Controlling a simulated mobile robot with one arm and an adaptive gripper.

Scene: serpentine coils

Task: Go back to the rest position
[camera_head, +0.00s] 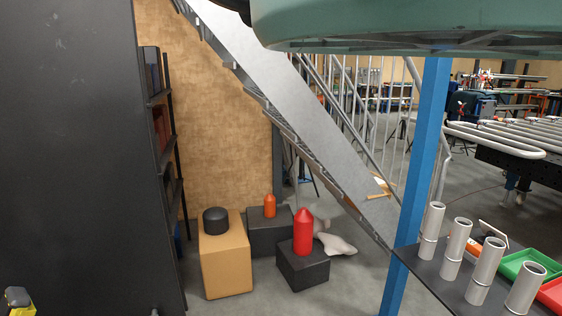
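The task names no object. My gripper is not clearly in view, so its state and what it may hold are hidden. A small yellow and grey thing (19,298) shows at the bottom left corner, cut off by the edge, and I cannot tell what it is.
A dark panel (80,150) fills the left. Boxes, including a tan one (226,265), stand under the metal staircase (290,110). A blue post (415,180) rises beside a dark table (428,280) with several grey cylinders (457,245). A teal shape (420,35) crosses the top.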

